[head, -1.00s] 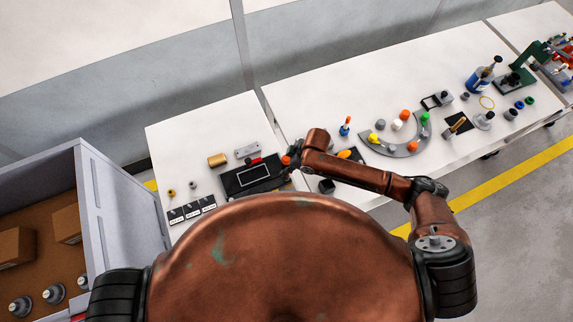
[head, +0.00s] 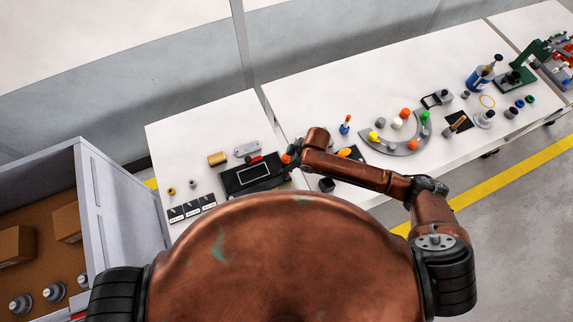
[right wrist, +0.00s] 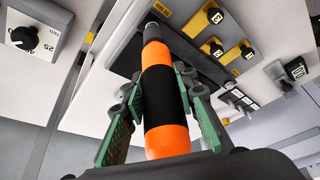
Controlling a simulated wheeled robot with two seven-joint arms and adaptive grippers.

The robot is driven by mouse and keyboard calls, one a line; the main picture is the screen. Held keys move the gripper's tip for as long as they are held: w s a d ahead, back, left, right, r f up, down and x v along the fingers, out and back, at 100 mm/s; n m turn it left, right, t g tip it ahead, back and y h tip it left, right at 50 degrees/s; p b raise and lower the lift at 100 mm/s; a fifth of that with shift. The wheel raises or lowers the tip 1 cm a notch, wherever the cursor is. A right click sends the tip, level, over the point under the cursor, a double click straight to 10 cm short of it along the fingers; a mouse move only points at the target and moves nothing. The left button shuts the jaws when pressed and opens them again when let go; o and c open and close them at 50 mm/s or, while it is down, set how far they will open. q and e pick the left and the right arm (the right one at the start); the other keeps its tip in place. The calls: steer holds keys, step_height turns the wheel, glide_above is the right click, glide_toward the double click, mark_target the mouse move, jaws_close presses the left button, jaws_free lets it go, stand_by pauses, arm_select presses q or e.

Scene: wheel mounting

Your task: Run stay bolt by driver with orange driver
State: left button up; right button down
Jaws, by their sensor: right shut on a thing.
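The orange driver (right wrist: 166,95), with a black band around its middle and a grey tip, lies between the green fingers of my right gripper (right wrist: 160,98) in the right wrist view. The gripper is shut on it. The driver's tip points at a dark panel; I cannot tell whether it touches. In the head view a small orange end of the driver (head: 286,159) shows beside the black plate (head: 240,180), and my right arm hides most of the gripper. I cannot make out the stay bolt. My left gripper is not in view.
A brass cylinder (head: 217,158), a grey bracket (head: 247,149) and small labelled cards (head: 191,210) lie around the black plate. A curved grey tray (head: 400,148) with coloured pieces is farther right. A grey-walled bin (head: 120,200) stands left of the table.

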steer(key=shift+f, duration=0.15)
stand_by(0.5)
steer(key=shift+f, duration=0.35)
steer(key=shift+f+b, duration=0.35)
steer(key=c, duration=2.2)
jaws_free()
jaws_close()
